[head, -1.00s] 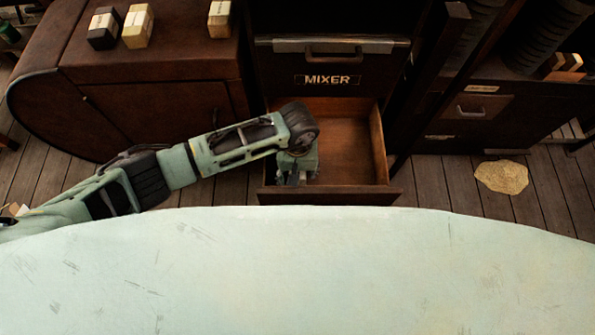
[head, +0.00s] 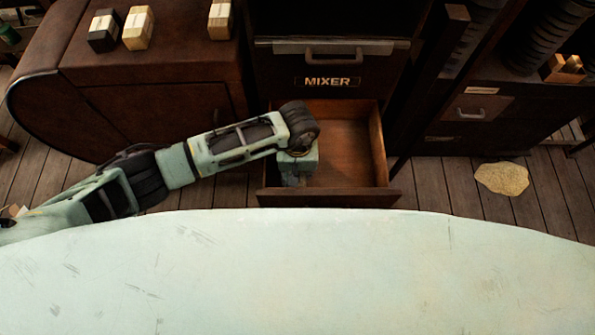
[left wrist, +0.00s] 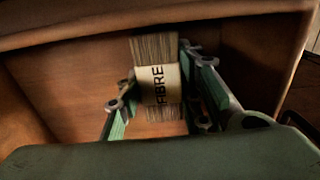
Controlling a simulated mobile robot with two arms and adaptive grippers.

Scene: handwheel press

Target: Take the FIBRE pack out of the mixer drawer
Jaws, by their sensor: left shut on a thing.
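The FIBRE pack (left wrist: 158,84) shows in the left wrist view as a bundle of pale bristles with a cream band lettered FIBRE. My left gripper (left wrist: 160,100) is shut on it, with a finger at each side of the band. In the head view my left gripper (head: 292,178) reaches down into the left part of the open mixer drawer (head: 328,199), and the pack is hidden there. The drawer's wooden floor shows bare to the right of the gripper. My right gripper is not in view.
The cabinet front with the MIXER label (head: 327,82) rises behind the drawer. A dark block (head: 104,32) and pale blocks (head: 138,28) stand on the brown cabinet at the left. A tan patch (head: 502,178) lies on the plank floor at the right.

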